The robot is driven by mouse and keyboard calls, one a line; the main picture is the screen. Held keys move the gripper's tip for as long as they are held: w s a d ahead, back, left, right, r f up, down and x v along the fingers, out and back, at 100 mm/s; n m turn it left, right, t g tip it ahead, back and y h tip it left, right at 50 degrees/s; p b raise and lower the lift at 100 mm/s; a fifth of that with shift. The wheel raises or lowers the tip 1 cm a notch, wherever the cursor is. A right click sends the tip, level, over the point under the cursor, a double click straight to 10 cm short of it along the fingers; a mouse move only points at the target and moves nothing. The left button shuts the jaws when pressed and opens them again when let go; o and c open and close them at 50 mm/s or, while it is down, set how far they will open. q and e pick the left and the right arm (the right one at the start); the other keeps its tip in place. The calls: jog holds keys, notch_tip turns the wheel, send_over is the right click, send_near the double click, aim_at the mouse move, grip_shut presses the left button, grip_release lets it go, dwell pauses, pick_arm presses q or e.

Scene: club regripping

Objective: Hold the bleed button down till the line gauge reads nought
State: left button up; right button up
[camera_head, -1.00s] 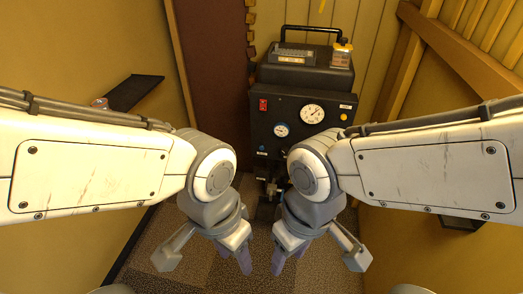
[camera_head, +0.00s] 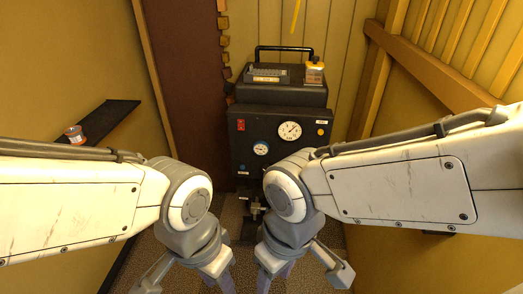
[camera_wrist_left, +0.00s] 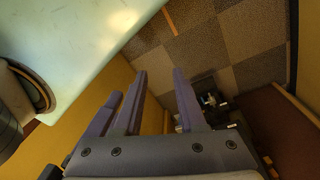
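A black machine (camera_head: 273,170) stands against the back wall. The labels and gauge readings are too small to read. My left gripper (camera_head: 222,282) and right gripper (camera_head: 276,281) hang in front of and below the panel, apart from it. The left wrist view shows the left fingers (camera_wrist_left: 160,104) spread and empty. The right fingers look apart and empty. My right arm hides the panel's lower right.
A dark shelf (camera_head: 108,118) with a can (camera_head: 74,134) is on the left wall. A wooden rail (camera_head: 430,60) runs along the right wall.

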pick_arm(q)
grip_shut()
dwell(1.5)
